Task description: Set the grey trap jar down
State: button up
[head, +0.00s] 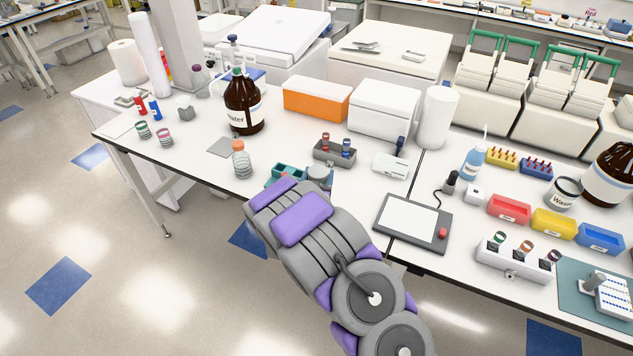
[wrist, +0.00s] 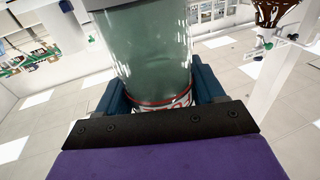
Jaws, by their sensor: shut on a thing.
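The grey trap jar (wrist: 152,45) fills the upper middle of the wrist view. It is a clear, grey-green cylinder with a red line and a printed band near its lower end. My gripper (wrist: 158,88) is shut on it, with one dark blue finger on each side. In the head view the jar's grey top (head: 319,173) shows just past the end of my arm, over the front part of the bench (head: 205,175). My arm hides its lower part, and I cannot tell whether it touches the bench.
A teal holder (head: 289,171) is just left of the jar. An orange-capped bottle (head: 241,162) stands farther left, and a grey tube rack (head: 334,153) stands behind. A flat grey-framed device (head: 410,222) lies to the right. Some bench is clear around the bottle.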

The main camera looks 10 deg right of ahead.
jog(key=shift+w, duration=1.2)
notch_tip(320, 180, down, 4)
jog(key=shift+r+b, duration=0.15)
jog(key=shift+b, duration=0.4)
jog(key=o, duration=1.3)
jog(key=shift+s, duration=0.1)
jog(key=shift+c, duration=0.2)
jog(key=p+v, duration=0.1)
jog(key=v, duration=1.1)
jog(key=shift+p, duration=0.3)
